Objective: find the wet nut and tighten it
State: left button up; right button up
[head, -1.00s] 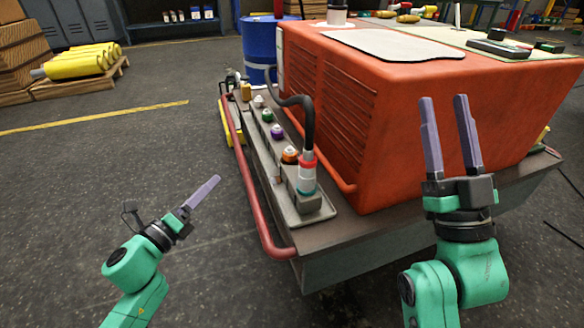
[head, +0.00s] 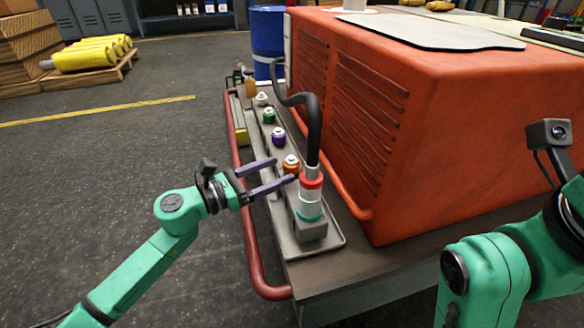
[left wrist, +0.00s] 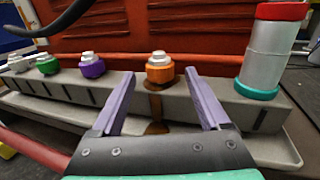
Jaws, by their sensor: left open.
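Several coloured nuts stand in a row on a grey block: a white one (head: 262,98), a green one (head: 269,116), a purple one (head: 278,136) and an orange one (head: 291,165). In the left wrist view, a brown wet streak runs down the block below the orange nut (left wrist: 160,70) into the tray. My left gripper (head: 285,170) is open. Its fingers point at the orange nut, which shows between and beyond the fingertips in the left wrist view, with nothing held. My right arm is at the right edge of the head view; its fingers are out of frame.
A grey cylinder with red and teal bands (head: 311,195) and a black hose (head: 314,130) stands right beside the orange nut. A red rail (head: 246,215) runs along the near side. The orange housing (head: 400,110) rises behind.

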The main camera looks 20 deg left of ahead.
aim_at(284, 168)
pick_arm(q)
jog(key=x, duration=0.4)
jog(key=shift+w+d, duration=0.25)
jog(key=shift+w, duration=0.1)
jog(key=shift+c, duration=0.3)
